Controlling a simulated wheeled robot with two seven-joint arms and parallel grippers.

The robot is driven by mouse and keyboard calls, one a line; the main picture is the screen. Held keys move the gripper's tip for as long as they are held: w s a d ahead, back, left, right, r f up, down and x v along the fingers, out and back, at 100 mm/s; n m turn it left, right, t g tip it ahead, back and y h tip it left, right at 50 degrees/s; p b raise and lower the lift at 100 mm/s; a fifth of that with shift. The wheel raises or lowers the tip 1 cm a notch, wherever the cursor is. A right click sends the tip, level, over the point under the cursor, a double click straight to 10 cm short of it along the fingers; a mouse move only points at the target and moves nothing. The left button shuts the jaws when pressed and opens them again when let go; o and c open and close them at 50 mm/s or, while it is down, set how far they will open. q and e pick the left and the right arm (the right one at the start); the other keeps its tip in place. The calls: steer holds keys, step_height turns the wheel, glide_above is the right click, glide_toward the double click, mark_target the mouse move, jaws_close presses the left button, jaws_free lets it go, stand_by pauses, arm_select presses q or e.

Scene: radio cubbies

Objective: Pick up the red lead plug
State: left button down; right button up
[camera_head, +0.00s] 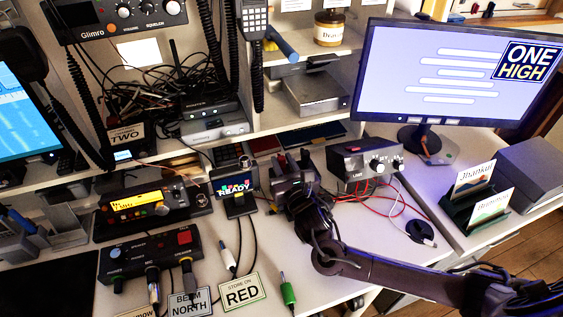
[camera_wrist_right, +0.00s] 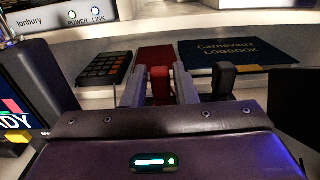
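A small red piece, which looks like the red lead plug (camera_wrist_right: 160,86), stands between the two grey fingers of my right gripper (camera_wrist_right: 160,92) in the wrist view. The fingers are close on either side of it; I cannot tell whether they touch it. In the head view my right gripper (camera_head: 293,172) is over the desk, just right of the READY display (camera_head: 234,185), with a bit of red at its fingers. The plug's lower part and its lead are hidden. My left gripper is not in view.
A control box (camera_head: 150,255) with a red button, a white plug (camera_head: 228,261) and a green plug (camera_head: 287,291) are at the front left. A grey box (camera_head: 364,161) with red and white leads stands to the right. A logbook (camera_wrist_right: 232,55) and a keypad (camera_wrist_right: 105,69) lie behind the gripper.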

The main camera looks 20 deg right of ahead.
jaws_close()
steer(key=shift+r, duration=0.15)
step_height(320, 180, up, 19)
stand_by(0.3)
